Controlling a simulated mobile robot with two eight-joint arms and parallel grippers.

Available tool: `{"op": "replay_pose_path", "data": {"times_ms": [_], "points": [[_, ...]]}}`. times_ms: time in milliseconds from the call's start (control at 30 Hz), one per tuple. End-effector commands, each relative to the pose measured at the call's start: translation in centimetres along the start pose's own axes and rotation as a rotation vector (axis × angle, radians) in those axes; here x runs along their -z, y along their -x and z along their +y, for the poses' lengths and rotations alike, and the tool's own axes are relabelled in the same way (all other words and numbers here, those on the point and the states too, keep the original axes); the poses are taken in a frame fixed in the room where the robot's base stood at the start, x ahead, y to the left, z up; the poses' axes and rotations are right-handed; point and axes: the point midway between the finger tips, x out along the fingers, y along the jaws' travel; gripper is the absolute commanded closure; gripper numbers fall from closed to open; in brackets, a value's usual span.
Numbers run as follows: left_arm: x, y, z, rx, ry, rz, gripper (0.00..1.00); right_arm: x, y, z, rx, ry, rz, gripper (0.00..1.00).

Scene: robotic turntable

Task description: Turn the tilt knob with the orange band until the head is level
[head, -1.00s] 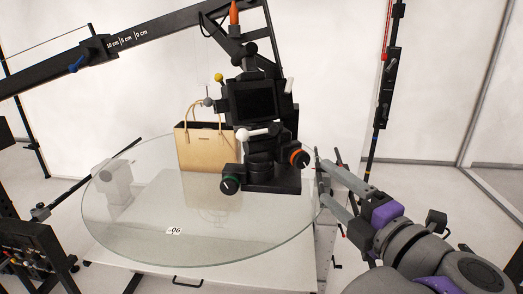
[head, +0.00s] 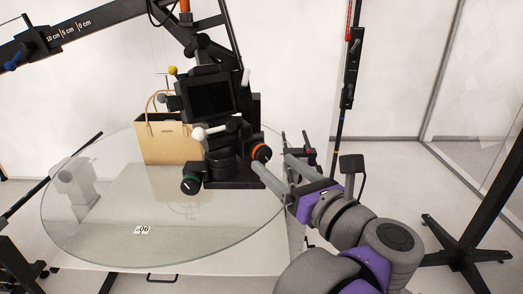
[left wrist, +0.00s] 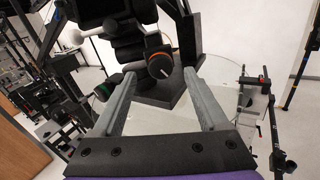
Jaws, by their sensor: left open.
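The tilt knob with the orange band (head: 262,153) is on the right side of the black head (head: 222,140), low down. The camera with a dark screen (head: 211,96) sits on the head and looks slightly tilted. My left gripper (head: 272,162) is open and empty in front of the orange-banded knob. In the left wrist view its fingers (left wrist: 159,75) stand apart, with the knob between and beyond their tips; I cannot tell whether they touch it. My right gripper is not in view.
A green-banded knob (head: 190,185) is at the head's lower left. The head stands on a round glass turntable (head: 110,225) with a paper bag (head: 160,146) behind it. A dark boom (head: 85,30) crosses the upper left. Stand poles rise at the right.

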Motion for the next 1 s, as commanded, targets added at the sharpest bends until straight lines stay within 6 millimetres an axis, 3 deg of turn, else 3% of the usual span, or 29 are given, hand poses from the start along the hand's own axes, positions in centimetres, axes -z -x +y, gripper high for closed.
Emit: {"op": "replay_pose_path", "data": {"times_ms": [100, 300, 700, 1000], "points": [[-0.2, -2.4, 0.1, -0.004, 0.0, -0.001, 0.24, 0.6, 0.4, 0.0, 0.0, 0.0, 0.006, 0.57], [-0.1, -4.8, 0.1, -0.002, -0.001, -0.001, 0.24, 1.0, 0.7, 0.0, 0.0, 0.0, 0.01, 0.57], [0.0, -5.4, 0.0, 0.001, -0.001, 0.0, 0.26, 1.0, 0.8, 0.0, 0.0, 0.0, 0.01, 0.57], [0.0, -5.4, 0.0, 0.0, -0.001, 0.0, 0.8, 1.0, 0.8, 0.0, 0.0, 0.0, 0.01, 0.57]]}}
